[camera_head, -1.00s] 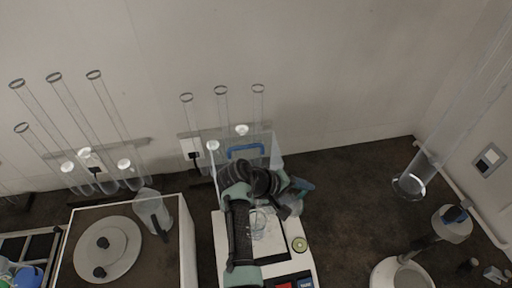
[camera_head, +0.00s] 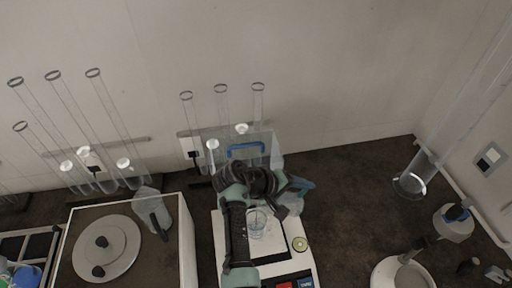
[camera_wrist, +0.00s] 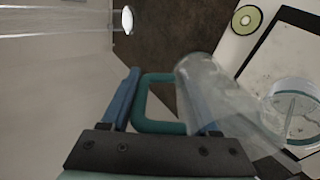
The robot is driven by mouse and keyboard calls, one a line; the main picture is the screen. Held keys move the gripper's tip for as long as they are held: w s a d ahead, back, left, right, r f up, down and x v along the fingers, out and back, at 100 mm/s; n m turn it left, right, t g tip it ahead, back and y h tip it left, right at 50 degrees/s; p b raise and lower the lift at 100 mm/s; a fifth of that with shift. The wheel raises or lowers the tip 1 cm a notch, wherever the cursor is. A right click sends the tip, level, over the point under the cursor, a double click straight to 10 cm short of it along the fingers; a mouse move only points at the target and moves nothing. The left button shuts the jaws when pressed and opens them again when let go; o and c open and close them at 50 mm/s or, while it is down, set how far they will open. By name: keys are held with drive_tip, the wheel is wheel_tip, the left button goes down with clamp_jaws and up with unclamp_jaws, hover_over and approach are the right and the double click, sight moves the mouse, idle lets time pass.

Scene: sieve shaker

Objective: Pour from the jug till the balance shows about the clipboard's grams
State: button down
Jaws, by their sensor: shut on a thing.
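My gripper (camera_wrist: 162,90) is shut on the teal handle (camera_wrist: 150,125) of a clear jug (camera_wrist: 222,100). In the head view, my gripper (camera_head: 287,187) and the jug (camera_head: 292,204) are at the right side of the balance. A clear beaker (camera_head: 257,224) stands on the white balance (camera_head: 223,240), beside the jug and partly behind my arm. The beaker (camera_wrist: 293,103) also shows at the right of the wrist view, below and to the right of the jug. Jug contents, its exact tilt and any stream cannot be made out. The balance reading cannot be read. No clipboard is recognisable.
A clear shield with a blue handle (camera_head: 246,147) rises behind the balance. A green bubble level (camera_head: 300,244) is on the balance's right. Tall clear tubes (camera_head: 112,130) line the wall.

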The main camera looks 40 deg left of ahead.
sight(301, 197)
drive_tip(key=shift+r, duration=0.1)
idle(1.0)
